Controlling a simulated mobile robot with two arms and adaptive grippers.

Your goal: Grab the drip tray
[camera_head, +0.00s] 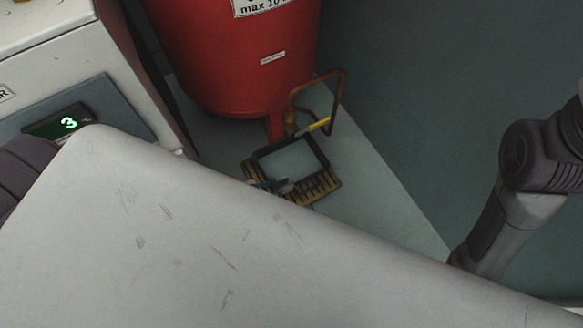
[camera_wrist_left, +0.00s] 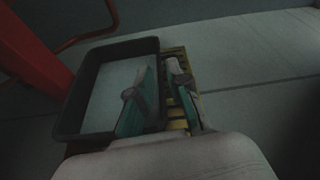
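The drip tray (camera_head: 291,160) is a shallow, dark-rimmed rectangular tray with a pale inside. In the head view it sits below the red tank, over a yellow slatted grate (camera_head: 325,187). The left wrist view shows the tray (camera_wrist_left: 100,100) from close up. My left gripper (camera_head: 270,186) is at its near edge. In the left wrist view my left gripper (camera_wrist_left: 160,88) has its teal-padded fingers apart, one over the tray's inside and one outside its right wall. Contact with the wall cannot be told. My right gripper is not in view; only the right arm shows.
The red tank (camera_head: 235,50) stands above and behind the tray. A copper pipe (camera_head: 342,98) loops beside it, with a yellow-handled part (camera_head: 318,126). A cabinet with a lit green display (camera_head: 68,124) stands at left. Pale floor (camera_head: 375,200) right of the tray is clear.

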